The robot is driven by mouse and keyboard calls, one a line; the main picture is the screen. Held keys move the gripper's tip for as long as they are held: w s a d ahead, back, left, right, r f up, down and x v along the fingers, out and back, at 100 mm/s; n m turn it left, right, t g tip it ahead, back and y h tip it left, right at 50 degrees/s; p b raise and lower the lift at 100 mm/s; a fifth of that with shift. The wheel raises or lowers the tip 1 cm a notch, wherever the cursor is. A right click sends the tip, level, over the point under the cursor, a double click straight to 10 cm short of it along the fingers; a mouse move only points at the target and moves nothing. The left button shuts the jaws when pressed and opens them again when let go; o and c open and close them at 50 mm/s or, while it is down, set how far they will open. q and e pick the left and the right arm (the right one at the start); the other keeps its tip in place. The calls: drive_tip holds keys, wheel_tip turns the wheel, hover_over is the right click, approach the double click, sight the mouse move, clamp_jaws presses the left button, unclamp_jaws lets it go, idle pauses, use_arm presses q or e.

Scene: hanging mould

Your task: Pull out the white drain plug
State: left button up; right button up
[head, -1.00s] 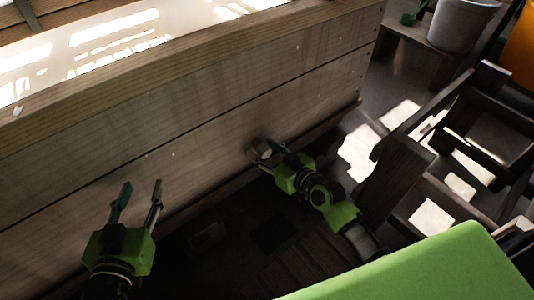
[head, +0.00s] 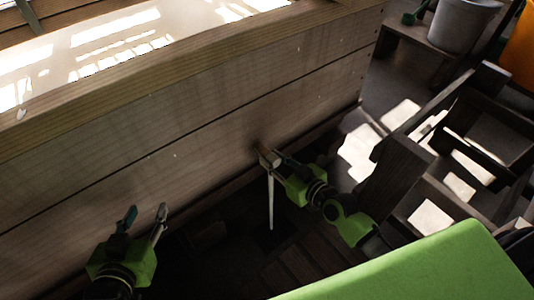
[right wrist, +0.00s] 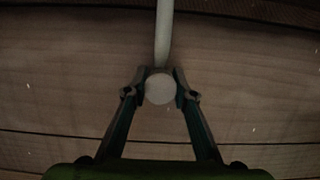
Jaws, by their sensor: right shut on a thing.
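The white drain plug (right wrist: 160,89) shows as a pale round face between my right gripper's fingertips in the right wrist view. In the head view my right gripper (head: 273,164) is shut on it, just in front of the low part of the wooden wall. A dark spot shows on the wall right behind the plug. A thin white stream (head: 271,205) runs straight down from there; it also shows in the right wrist view (right wrist: 163,35). I cannot see how far the plug stands out of its hole. My left gripper (head: 143,215) is open and empty, lower left beside the wall.
The wooden tub wall (head: 200,140) runs across the view, with pale, sunlit contents (head: 90,40) behind its rim. A dark wooden frame (head: 400,165) stands at the right. A grey bucket (head: 458,25) and an orange one (head: 520,45) stand top right.

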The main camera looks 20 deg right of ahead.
drive_tip(key=o, duration=1.1)
drive_tip(key=shift+s+f, duration=0.15)
drive_tip(key=shift+o, duration=0.4)
drive_tip(key=shift+s+d, duration=0.1)
drive_tip(key=shift+d, duration=0.05)
drive_tip(key=shift+s, duration=0.1)
drive_tip(key=v, duration=1.2)
